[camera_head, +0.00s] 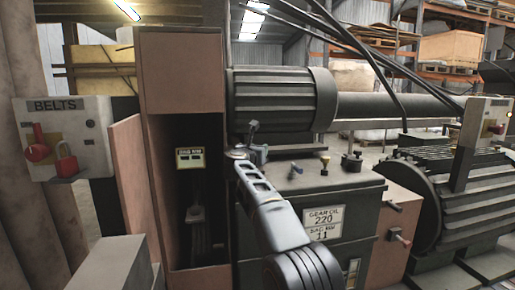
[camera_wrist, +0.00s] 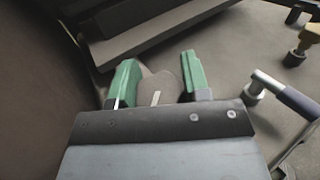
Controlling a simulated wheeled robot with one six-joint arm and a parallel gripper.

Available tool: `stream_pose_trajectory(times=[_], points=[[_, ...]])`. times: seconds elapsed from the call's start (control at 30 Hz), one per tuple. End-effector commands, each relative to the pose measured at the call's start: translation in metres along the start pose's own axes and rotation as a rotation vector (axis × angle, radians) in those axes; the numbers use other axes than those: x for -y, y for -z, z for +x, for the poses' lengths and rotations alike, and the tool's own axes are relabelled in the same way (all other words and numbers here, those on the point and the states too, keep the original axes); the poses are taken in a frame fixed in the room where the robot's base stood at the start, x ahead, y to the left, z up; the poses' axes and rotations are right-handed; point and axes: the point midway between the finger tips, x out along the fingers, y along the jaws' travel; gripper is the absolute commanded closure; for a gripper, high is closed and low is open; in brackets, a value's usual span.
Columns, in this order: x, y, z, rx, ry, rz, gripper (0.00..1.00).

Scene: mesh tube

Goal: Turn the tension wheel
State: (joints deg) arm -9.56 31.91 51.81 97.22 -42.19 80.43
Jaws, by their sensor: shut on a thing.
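The tension wheel (camera_wrist: 160,90) appears to be the rounded grey-brown piece with a pale mark between my fingers in the wrist view. My gripper (camera_wrist: 160,82) has two green fingers, one on each side of it, and is shut on it. In the head view my arm reaches up from the bottom to the top of the dark gearbox housing (camera_head: 285,215). My gripper (camera_head: 250,152) is small there, just below the ribbed motor. Its fingertips and the wheel are hard to make out in that view, and the wheel's lower side is hidden.
A ribbed motor (camera_head: 280,98) sits just above my gripper. A tall pinkish cabinet (camera_head: 180,75) stands open at the left. The belts switch box (camera_head: 68,135) has red parts. A yellow-topped knob (camera_wrist: 310,35) and a bent handle (camera_wrist: 285,95) stand right of the fingers.

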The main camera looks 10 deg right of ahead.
Motion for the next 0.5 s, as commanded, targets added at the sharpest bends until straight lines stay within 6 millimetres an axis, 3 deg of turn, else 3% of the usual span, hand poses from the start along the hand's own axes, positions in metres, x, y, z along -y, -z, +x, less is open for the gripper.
stream_pose_trajectory(times=[0.5], points=[[0.0010,-0.0017,-0.0004,0.006,0.049,0.001,0.80]])
